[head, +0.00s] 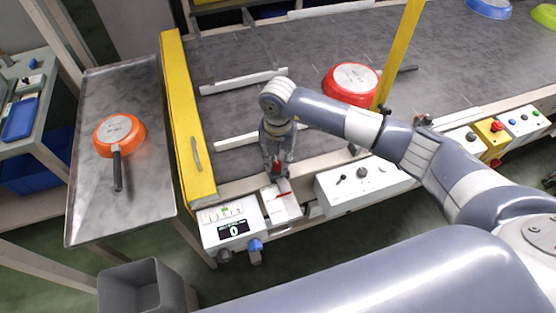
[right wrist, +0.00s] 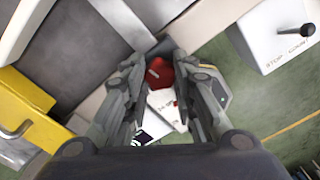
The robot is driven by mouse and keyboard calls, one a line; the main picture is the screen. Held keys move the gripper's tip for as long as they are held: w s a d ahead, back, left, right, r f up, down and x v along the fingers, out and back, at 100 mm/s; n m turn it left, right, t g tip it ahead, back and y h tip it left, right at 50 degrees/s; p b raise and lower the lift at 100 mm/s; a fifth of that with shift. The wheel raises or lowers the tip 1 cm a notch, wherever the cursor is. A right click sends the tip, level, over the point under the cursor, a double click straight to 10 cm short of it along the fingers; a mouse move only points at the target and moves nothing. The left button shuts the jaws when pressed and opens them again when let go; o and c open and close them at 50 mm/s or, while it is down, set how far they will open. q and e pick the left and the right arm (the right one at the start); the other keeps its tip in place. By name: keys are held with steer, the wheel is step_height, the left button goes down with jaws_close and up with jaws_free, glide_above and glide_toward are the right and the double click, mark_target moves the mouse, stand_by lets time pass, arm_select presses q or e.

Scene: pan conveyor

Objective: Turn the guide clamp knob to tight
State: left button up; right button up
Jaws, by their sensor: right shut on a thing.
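The guide clamp knob is red and shows in the right wrist view (right wrist: 159,73) between the fingers of my right gripper (right wrist: 160,95). In the head view my right gripper (head: 277,172) points down over a white plate (head: 284,208) with a red mark, at the conveyor's front edge. The gripper is shut on the knob. The fingers hide part of the knob, and its exact angle cannot be told. The lettering on the plate is too small to read fully. My left gripper is not in view.
A counter box (head: 233,228) stands left of the plate, a white control box (head: 362,185) right of it. A yellow guard (head: 188,120) and white guide rails (head: 243,81) are close by. A red pan (head: 351,82) lies on the belt, an orange pan (head: 119,133) on the left metal table.

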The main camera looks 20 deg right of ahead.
mark_target(278, 163)
stand_by(0.4)
steer(key=o, duration=1.1)
step_height(278, 163, up, 12)
steer(key=shift+r, duration=0.1)
